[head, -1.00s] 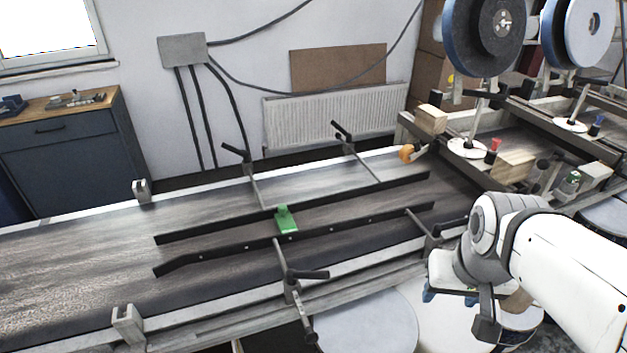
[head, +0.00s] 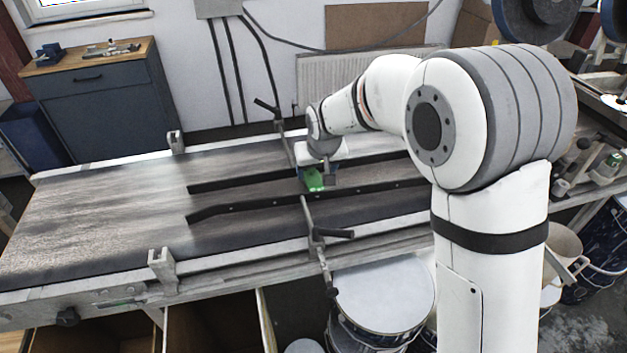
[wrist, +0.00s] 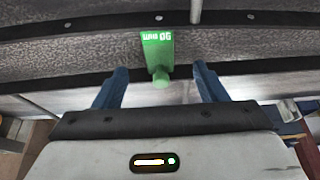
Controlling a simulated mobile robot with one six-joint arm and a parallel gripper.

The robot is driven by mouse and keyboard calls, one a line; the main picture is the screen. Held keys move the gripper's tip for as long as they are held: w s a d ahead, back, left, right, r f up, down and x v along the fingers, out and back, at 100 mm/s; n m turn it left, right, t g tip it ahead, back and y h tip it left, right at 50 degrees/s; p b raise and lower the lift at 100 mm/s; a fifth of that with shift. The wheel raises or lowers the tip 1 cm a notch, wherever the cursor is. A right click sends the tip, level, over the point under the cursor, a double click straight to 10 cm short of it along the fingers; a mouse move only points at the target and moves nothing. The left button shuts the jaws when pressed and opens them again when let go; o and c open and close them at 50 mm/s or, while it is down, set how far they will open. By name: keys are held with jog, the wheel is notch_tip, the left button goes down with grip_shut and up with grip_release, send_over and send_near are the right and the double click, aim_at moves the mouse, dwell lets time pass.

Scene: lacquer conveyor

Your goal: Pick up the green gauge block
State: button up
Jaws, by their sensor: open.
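The green gauge block (head: 314,180) lies on the conveyor belt (head: 110,215) between two dark guide rails. In the wrist view the green gauge block (wrist: 157,55) shows white lettering and a round knob at its near end. My gripper (wrist: 158,82) is open, its two blue fingers to either side of the knob's line, with nothing held. In the head view my gripper (head: 318,172) is over the block and hides part of it. I cannot tell the exact height of the fingers above the belt.
The dark guide rails (head: 235,208) run along both sides of the block. A clamp with a black handle (head: 333,233) stands at the near conveyor edge, and another (head: 267,107) at the far edge. The left belt is clear.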

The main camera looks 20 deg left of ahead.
aim_at(314, 181)
jog(key=shift+p+x, duration=0.8)
jog(key=shift+x, duration=2.8)
jog(key=shift+w+r, duration=0.1)
jog(key=shift+w, duration=0.05)
jog(key=shift+c, duration=0.3)
jog(key=c, duration=1.3)
